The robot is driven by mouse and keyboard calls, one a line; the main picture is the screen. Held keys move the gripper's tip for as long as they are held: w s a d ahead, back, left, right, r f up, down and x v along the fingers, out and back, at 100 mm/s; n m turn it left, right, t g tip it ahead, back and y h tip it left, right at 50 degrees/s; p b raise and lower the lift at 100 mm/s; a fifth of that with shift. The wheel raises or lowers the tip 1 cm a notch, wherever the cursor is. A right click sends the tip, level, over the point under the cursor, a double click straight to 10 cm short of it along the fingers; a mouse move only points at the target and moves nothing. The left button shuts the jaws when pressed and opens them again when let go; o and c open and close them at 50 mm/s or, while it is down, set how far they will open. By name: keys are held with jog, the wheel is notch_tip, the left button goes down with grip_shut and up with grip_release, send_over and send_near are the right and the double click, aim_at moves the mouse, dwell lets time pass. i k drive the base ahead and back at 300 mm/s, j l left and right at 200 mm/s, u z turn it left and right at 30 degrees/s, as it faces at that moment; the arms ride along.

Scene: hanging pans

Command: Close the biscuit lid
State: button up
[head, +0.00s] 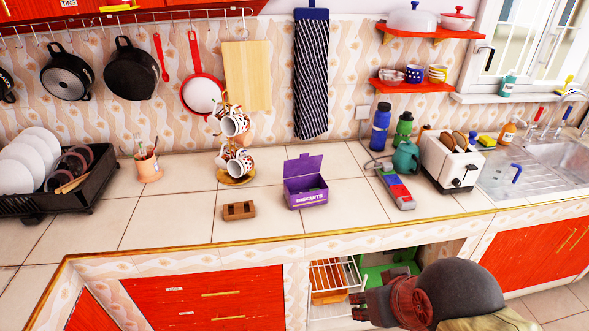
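The purple biscuit box (307,199), marked "BISCUITS", stands on the tiled counter near the middle of the head view. Its hinged lid (303,165) is open and stands up at the back of the box. Dark contents show inside, too small to make out. My gripper (356,306) is at the lower right, in front of the counter and below its top edge, well apart from the box. It points left, and its fingers are dark and small, so I cannot tell whether they are apart.
A small wooden block with holes (239,210) lies left of the box, and a mug tree (237,165) stands behind it. Counter around the box is clear.

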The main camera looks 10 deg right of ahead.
aim_at(306, 164)
jog(key=i, duration=1.2)
